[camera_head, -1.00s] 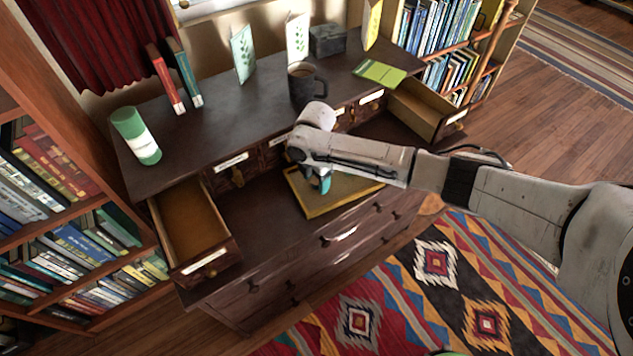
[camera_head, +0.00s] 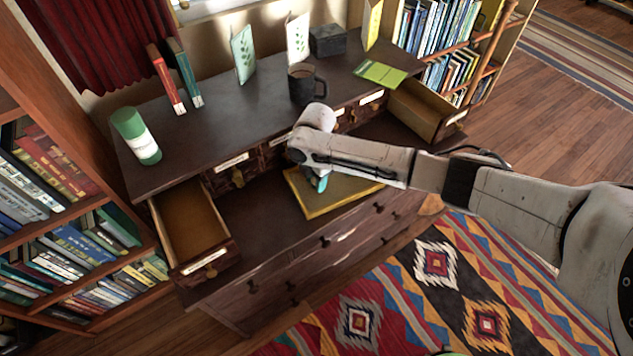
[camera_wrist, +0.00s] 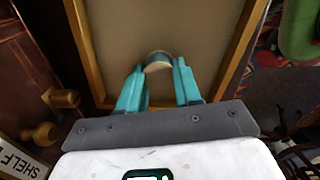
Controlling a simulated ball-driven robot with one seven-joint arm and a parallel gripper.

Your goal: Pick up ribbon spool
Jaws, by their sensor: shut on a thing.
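The ribbon spool (camera_wrist: 159,58) shows in the wrist view as a small round thing with a pale rim and a blue-grey face. It sits between the tips of my gripper (camera_wrist: 159,72), whose teal fingers are closed on it. A shallow tray (camera_wrist: 205,25) with a yellow-gold rim lies beneath; I cannot tell whether the spool touches its floor. In the head view my gripper (camera_head: 318,184) is low over the tray (camera_head: 345,204), and my arm hides the spool there.
Open drawers stick out at left (camera_head: 192,225) and right (camera_head: 425,108) of the desk. A dark mug (camera_head: 303,86) stands on the upper ledge just behind my wrist. A green-and-white cylinder (camera_head: 136,137) stands at the ledge's left end. The desk surface left of the tray is clear.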

